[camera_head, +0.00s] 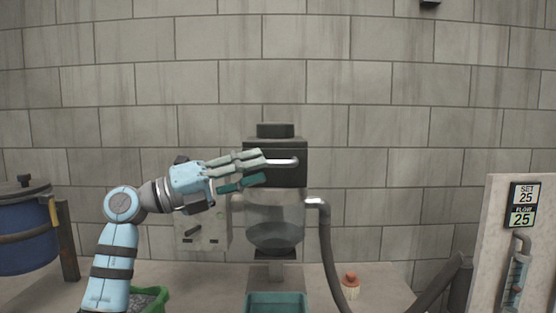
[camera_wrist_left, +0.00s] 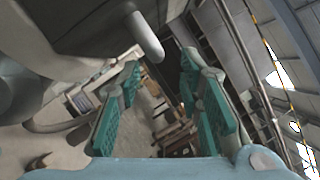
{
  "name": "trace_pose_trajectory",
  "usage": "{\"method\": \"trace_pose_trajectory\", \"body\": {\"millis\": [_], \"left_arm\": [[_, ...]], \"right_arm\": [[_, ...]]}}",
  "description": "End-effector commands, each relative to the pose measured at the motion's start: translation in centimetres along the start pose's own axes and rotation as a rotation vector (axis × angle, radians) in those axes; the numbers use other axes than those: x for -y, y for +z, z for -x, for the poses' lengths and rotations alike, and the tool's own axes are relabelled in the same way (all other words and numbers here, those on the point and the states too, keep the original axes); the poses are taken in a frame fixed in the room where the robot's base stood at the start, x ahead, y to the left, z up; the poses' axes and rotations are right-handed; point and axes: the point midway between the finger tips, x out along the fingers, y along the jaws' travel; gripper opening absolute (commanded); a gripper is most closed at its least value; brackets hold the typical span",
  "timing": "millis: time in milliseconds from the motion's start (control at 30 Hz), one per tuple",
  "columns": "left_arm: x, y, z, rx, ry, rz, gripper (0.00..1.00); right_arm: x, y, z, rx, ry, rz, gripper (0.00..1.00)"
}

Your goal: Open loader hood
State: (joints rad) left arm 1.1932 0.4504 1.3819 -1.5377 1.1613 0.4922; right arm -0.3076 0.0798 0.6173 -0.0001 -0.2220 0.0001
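The loader stands at the centre of the head view, with a dark grey hood (camera_head: 290,178) on top of a clear chamber (camera_head: 275,218). A pale bar handle (camera_head: 285,162) sticks out across the hood's front. My left gripper (camera_head: 264,168) comes in from the left in front of the hood, its fingers spread near the handle and hiding part of it. In the left wrist view the teal-padded fingers of the left gripper (camera_wrist_left: 165,95) are apart with nothing between them. A rounded grey bar, seemingly the handle (camera_wrist_left: 147,36), shows beyond them at the top. My right gripper is out of view.
A grey hose (camera_head: 327,250) runs down from the chamber's right side. A teal bin (camera_head: 276,301) stands below. A blue drum (camera_head: 25,240) is at left, a green tray (camera_head: 160,298) at lower left, and a display panel (camera_head: 525,205) at right. A block wall closes the back.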

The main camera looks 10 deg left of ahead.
Motion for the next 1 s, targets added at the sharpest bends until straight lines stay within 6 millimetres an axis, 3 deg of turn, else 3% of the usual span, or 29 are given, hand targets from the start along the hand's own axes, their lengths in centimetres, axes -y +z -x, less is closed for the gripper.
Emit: {"method": "trace_pose_trajectory", "body": {"millis": [100, 233, 600, 633, 833, 1000], "left_arm": [[0.1, 0.0, -2.8, -0.001, -0.003, 0.002, 0.33], [0.1, 0.0, -4.7, 0.000, -0.002, 0.002, 0.33], [0.0, 0.0, -5.6, 0.000, 0.000, 0.000, 0.33], [0.0, 0.0, -5.6, 0.000, 0.000, 0.000, 0.32], [0.0, 0.0, -5.6, 0.000, 0.000, 0.000, 0.00], [0.0, 0.0, -5.6, 0.000, 0.000, 0.000, 0.00]], "right_arm": [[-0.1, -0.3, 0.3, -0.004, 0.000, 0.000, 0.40], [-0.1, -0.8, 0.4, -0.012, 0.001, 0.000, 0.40], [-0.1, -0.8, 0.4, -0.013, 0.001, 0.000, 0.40], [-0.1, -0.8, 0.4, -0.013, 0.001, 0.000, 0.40], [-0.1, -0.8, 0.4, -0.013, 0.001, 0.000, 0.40], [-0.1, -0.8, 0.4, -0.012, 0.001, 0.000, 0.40]]}}
